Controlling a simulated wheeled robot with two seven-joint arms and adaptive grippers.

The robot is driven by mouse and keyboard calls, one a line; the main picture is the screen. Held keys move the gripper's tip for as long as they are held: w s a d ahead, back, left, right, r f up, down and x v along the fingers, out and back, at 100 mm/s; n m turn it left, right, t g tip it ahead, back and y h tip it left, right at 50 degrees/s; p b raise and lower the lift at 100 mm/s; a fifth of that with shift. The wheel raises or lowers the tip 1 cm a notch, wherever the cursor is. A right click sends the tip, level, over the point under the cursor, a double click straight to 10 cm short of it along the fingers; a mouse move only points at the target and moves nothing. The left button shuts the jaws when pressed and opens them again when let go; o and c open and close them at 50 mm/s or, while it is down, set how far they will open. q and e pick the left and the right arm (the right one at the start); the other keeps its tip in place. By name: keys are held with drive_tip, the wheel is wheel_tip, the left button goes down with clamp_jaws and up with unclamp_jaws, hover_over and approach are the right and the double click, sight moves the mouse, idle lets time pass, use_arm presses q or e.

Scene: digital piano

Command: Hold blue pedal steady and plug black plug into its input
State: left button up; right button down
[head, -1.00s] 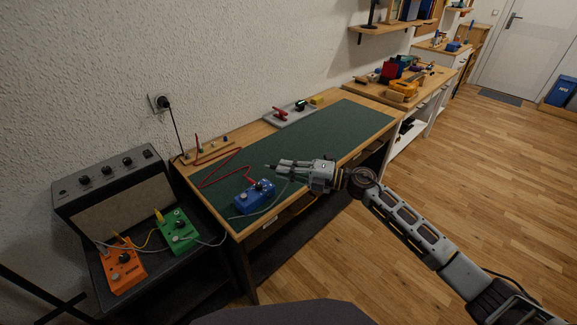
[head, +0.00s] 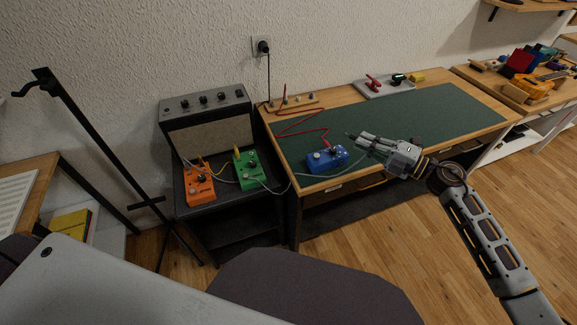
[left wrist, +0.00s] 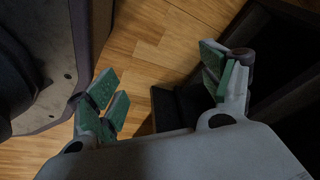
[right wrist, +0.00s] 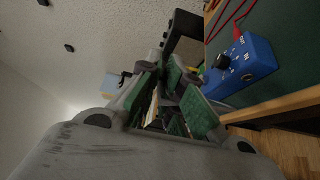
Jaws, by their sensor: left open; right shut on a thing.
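The blue pedal (head: 327,159) sits on the green mat near the table's front left edge, with a red cable at its back. It also shows in the right wrist view (right wrist: 240,65). My right gripper (head: 362,142) is just right of the pedal, above the mat, apart from it. It is shut on what seems to be the black plug, mostly hidden by the fingers; a grey cable (head: 312,175) runs from there toward the green pedal. My left gripper (left wrist: 163,82) is open and empty over the floor, seen only in the left wrist view.
A green pedal (head: 249,171) and an orange pedal (head: 199,188) stand in front of an amplifier (head: 206,125) left of the table. A grey tray (head: 385,88) lies at the table's back. A black stand (head: 110,150) rises at left. The green mat (head: 440,112) is clear at right.

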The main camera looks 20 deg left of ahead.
use_arm(q)
drive_tip(key=w+a+r+n+t, duration=0.15)
drive_tip(key=w+r+t, duration=0.25)
drive_tip(key=w+r, duration=0.45)
drive_tip(key=m+t+h, duration=0.4)
drive_tip(key=m+h, duration=0.6)
drive_tip(key=h, duration=0.4)
approach(310, 161)
drive_tip(key=shift+s+a+n, duration=0.25)
drive_tip(key=shift+s+a, duration=0.15)
drive_tip(key=shift+s, duration=0.05)
drive_tip(key=shift+w+d, duration=0.1)
drive_tip(key=shift+x, duration=5.85)
drive_tip(key=shift+w, duration=0.1)
